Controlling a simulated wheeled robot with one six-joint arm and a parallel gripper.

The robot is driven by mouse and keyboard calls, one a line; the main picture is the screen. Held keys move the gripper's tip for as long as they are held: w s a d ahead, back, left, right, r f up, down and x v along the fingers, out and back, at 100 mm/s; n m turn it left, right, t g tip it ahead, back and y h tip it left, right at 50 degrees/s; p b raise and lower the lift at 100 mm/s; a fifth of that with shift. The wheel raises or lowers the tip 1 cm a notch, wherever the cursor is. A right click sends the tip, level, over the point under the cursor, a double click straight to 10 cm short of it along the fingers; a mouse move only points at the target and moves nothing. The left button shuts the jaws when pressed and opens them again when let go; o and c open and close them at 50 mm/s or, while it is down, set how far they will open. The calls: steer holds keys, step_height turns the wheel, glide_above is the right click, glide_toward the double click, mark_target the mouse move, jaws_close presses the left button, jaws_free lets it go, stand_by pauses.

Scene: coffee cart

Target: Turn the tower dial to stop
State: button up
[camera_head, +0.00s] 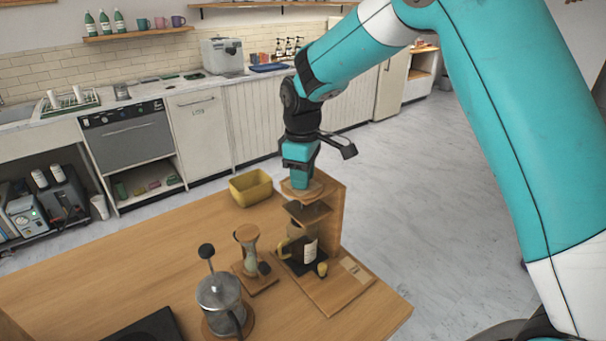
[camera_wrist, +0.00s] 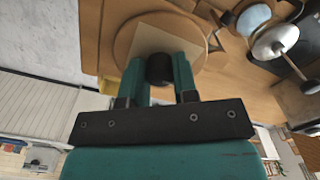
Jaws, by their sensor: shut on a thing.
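The wooden tower (camera_head: 333,215) stands at the right end of the wooden counter, with a dark carafe (camera_head: 310,250) inside it. A round wooden disc (camera_head: 302,192) sits at its top; in the wrist view this disc (camera_wrist: 125,45) has a paler square on it. The tower dial (camera_wrist: 160,68) shows as a dark round knob over the disc. My gripper (camera_wrist: 160,72) points down at the tower top, its teal fingers on both sides of the knob and shut on it. In the head view my gripper (camera_head: 298,175) hides the knob. No stop mark can be made out.
A yellow bin (camera_head: 251,188) stands left of the tower. A glass hourglass-shaped brewer (camera_head: 248,252) and a French press (camera_head: 220,300) with a raised plunger stand in front-left. A yellow knob (camera_head: 322,269) is at the tower's foot. The counter's left middle is clear.

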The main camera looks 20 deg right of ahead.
steer(key=shift+r, duration=0.1)
stand_by(0.3)
steer(key=o, duration=0.9)
steer(key=shift+o, duration=0.2)
step_height(320, 180, up, 17)
steer(key=b, duration=0.2)
steer(key=shift+r+b, duration=0.2)
steer(key=shift+b, duration=0.2)
steer(key=s+a+f+m+y, duration=0.1)
steer(key=s+f, duration=0.2)
steer(key=s, duration=0.7)
steer(key=s+a+f+m+y, duration=0.1)
steer(key=s+f, duration=0.3)
steer(key=s, duration=0.6)
steer(key=s+a+f+m+y, duration=0.1)
steer(key=s+a+f+y, duration=0.1)
steer(key=s, duration=0.8)
steer(key=shift+s+a+f+b, duration=0.3)
steer(key=shift+s+f, duration=0.1)
steer(key=shift+f, duration=0.4)
